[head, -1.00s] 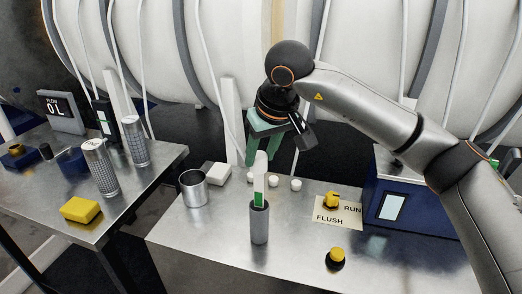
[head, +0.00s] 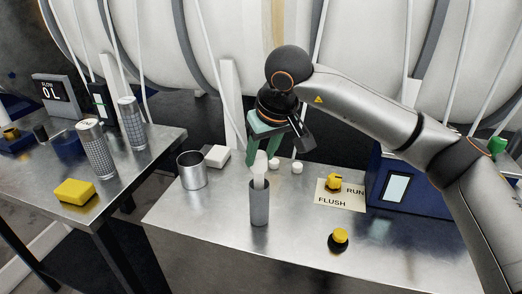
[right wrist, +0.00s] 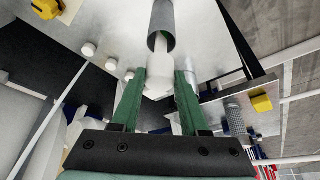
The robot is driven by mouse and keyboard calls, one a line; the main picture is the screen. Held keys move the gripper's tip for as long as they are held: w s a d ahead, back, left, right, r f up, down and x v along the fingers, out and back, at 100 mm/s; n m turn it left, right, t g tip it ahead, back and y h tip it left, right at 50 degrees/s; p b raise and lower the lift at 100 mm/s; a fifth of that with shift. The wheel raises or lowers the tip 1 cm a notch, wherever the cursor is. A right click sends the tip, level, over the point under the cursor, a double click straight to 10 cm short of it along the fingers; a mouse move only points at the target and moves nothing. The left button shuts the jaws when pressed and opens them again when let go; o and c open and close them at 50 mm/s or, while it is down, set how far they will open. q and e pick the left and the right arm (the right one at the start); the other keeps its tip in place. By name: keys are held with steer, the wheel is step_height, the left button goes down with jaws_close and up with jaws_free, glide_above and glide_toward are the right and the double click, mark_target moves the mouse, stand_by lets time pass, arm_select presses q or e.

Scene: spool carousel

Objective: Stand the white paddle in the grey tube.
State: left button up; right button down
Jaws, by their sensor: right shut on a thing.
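The white paddle (head: 260,178) stands nearly upright with its lower part inside the grey tube (head: 259,206), which stands on the metal table. My right gripper (head: 264,160) is above the tube, its green fingers shut on the paddle's upper part. The right wrist view shows the paddle (right wrist: 160,82) between the two fingers (right wrist: 159,72) and running into the mouth of the tube (right wrist: 162,22). The paddle's lower end is hidden in the tube. My left gripper is not in view.
A metal cup (head: 192,172) and a white block (head: 217,156) stand left of the tube. White knobs (head: 297,167) lie behind it. A FLUSH/RUN plate (head: 340,196), a yellow button (head: 340,237) and a blue box (head: 405,178) are to the right. The table front is clear.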

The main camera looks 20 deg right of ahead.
mark_target(263, 164)
steer(key=shift+f+b, duration=0.3)
steer(key=shift+f, duration=0.35)
steer(key=shift+f+b, duration=0.75)
steer(key=shift+f, duration=0.3)
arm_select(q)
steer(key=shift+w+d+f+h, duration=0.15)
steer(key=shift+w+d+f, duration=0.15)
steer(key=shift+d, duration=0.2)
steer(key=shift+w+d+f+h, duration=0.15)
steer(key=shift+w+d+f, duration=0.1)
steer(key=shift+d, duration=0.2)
arm_select(e)
steer(key=shift+f, duration=0.4)
steer(key=shift+c, duration=1.7)
jaws_free()
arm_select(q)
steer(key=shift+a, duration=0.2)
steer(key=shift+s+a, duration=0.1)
arm_select(e)
steer(key=a+v, duration=0.1)
steer(key=v, duration=1.1)
steer(key=shift+d+r, duration=0.35)
steer(key=shift+d, duration=0.2)
